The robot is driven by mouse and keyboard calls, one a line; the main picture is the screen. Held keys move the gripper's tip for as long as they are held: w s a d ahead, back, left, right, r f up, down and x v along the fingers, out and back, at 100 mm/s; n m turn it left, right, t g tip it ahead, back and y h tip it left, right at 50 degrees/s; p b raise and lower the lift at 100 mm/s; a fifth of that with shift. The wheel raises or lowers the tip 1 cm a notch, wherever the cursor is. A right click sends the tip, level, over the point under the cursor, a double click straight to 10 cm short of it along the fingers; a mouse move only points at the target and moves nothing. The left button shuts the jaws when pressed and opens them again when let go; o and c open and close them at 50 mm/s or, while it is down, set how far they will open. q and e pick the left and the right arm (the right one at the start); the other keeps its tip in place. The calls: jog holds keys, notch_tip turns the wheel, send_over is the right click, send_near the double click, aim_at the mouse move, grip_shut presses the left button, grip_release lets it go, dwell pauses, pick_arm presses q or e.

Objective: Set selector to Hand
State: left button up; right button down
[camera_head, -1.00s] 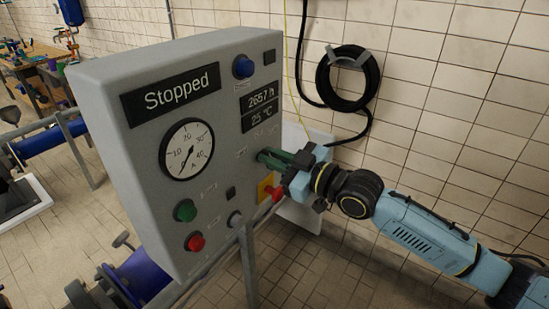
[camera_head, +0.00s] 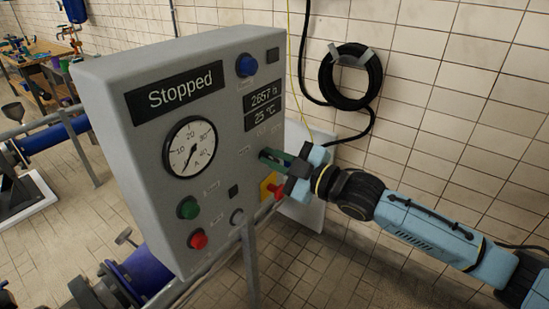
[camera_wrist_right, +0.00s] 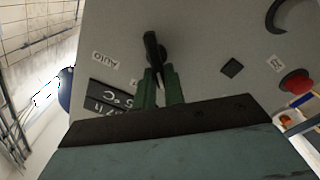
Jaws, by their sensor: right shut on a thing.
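The grey control panel (camera_head: 225,130) shows "Stopped" on its display (camera_head: 175,91). My right gripper (camera_head: 266,156) is at the panel's right side, below the small readouts. In the right wrist view its green fingers (camera_wrist_right: 161,72) are shut on the black selector handle (camera_wrist_right: 152,47), which stands out from the panel face. An "AUTO" label (camera_wrist_right: 103,58) lies to the left of the selector in that view. Other labels near it are partly hidden or too small to read. In the head view my gripper hides the selector. My left gripper is not in view.
Below the gripper are a red knob on a yellow plate (camera_head: 266,187), a green button (camera_head: 188,208) and a red button (camera_head: 198,240). A coiled black hose (camera_head: 351,77) hangs on the tiled wall behind.

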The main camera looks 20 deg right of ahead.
jog(key=shift+f, duration=0.3)
jog(key=c, duration=1.6)
grip_release()
jog(key=shift+d, duration=0.1)
jog(key=shift+o, duration=0.6)
jog(key=shift+r, duration=0.15)
jog(key=b+v, duration=0.2)
jog(key=v, duration=1.1)
jog(key=shift+b, duration=0.4)
jog(key=shift+s+d, duration=0.1)
